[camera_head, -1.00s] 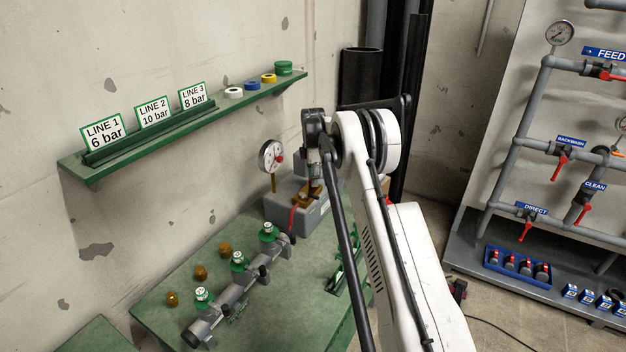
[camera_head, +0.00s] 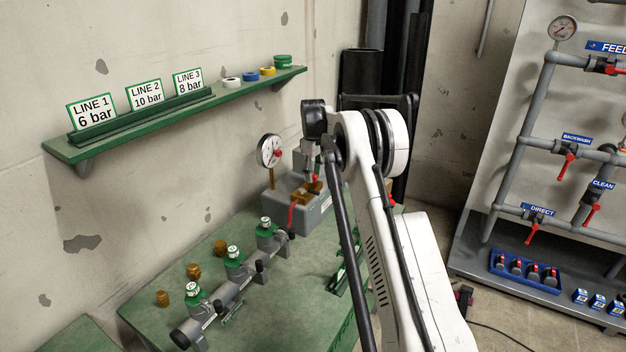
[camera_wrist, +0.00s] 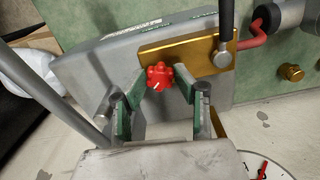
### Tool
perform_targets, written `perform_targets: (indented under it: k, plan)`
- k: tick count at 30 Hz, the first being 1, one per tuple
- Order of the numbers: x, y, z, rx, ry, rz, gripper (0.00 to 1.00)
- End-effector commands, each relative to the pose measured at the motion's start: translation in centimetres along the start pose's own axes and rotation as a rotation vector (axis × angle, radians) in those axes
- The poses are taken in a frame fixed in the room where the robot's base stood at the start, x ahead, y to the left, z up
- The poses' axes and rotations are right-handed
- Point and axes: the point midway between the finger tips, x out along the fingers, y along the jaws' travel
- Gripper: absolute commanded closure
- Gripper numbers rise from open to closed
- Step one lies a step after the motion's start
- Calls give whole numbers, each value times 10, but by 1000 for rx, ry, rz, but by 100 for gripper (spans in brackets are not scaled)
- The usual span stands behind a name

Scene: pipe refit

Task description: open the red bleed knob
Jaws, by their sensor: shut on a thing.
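The red bleed knob (camera_wrist: 159,76) is in the middle of the wrist view, a lobed knob with a small white mark, at the edge of a brass block (camera_wrist: 196,47). My gripper (camera_wrist: 160,82) is shut on the knob, with a green-padded finger at each side of it. In the head view my gripper (camera_head: 311,168) is over the grey pump box (camera_head: 297,212), and my arm partly hides that area; the knob cannot be made out clearly there. A gauge (camera_head: 270,151) with a red needle stands beside the box, and part of its dial shows in the wrist view (camera_wrist: 262,168).
A grey pipe manifold with green-topped fittings (camera_head: 234,262) lies on the green bench (camera_head: 275,320). Several brass caps (camera_head: 193,270) stand near the wall. A wall shelf (camera_head: 160,122) holds line signs and tape rolls. A pipe rack (camera_head: 520,160) stands at right.

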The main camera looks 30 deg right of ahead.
Motion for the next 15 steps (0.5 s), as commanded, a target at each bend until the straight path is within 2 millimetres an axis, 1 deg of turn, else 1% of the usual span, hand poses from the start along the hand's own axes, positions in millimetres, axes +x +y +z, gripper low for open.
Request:
perform_targets:
  k: [15]
  plan:
    - [1,0,0,488,1,1,98]
